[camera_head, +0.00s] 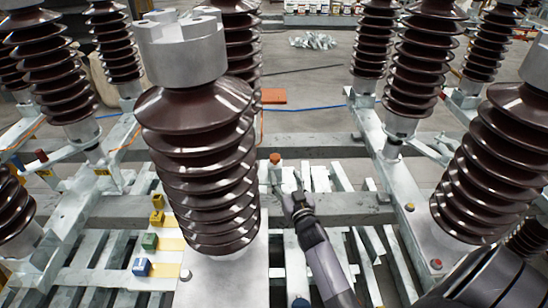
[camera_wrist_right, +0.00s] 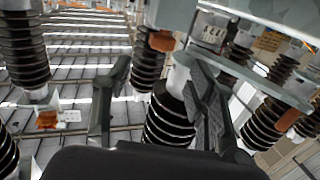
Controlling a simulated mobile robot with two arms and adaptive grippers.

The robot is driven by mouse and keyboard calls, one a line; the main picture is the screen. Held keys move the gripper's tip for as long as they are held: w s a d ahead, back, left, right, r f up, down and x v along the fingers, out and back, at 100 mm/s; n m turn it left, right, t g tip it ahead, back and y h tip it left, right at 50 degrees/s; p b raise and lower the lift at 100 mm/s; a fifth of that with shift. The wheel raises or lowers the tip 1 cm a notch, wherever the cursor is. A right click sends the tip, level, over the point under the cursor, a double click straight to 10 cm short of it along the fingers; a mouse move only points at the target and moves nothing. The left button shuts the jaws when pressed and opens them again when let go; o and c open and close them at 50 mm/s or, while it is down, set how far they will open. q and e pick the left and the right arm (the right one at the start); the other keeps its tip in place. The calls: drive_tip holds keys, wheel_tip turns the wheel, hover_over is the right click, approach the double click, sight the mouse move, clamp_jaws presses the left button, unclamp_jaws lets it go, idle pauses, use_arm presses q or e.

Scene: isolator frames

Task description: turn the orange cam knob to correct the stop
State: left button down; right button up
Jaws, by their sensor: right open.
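A small orange knob (camera_head: 275,158) sits on top of a short pale post near the middle of the head view, just right of the large brown insulator (camera_head: 205,150). My right gripper (camera_head: 292,190) is just below and right of the knob in that view, apart from it, and its fingers point toward it. In the right wrist view its two fingers are spread (camera_wrist_right: 154,66), with nothing held between them. An orange part (camera_wrist_right: 161,41) shows beyond the fingertips there; I cannot tell if it is the same knob. My left gripper is not in view.
Brown ribbed insulators stand on both sides, with one at the right (camera_head: 500,165). Pale steel beams and slats lie below. An orange slab (camera_head: 273,96) lies on the floor behind.

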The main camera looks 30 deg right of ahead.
sight(277, 161)
drive_tip(key=x, duration=0.9)
drive_tip(key=shift+w+f+b, duration=0.1)
drive_tip(key=shift+w+b, duration=0.3)
drive_tip(key=shift+w, duration=0.05)
drive_tip(key=shift+w+d, duration=0.15)
drive_tip(key=shift+w, duration=0.4)
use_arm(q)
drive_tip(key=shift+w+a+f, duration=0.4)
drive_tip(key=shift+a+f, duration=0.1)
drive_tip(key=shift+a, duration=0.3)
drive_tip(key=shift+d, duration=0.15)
use_arm(e)
drive_tip(key=shift+c, duration=0.2)
drive_tip(key=shift+c, duration=0.7)
drive_tip(key=c, duration=1)
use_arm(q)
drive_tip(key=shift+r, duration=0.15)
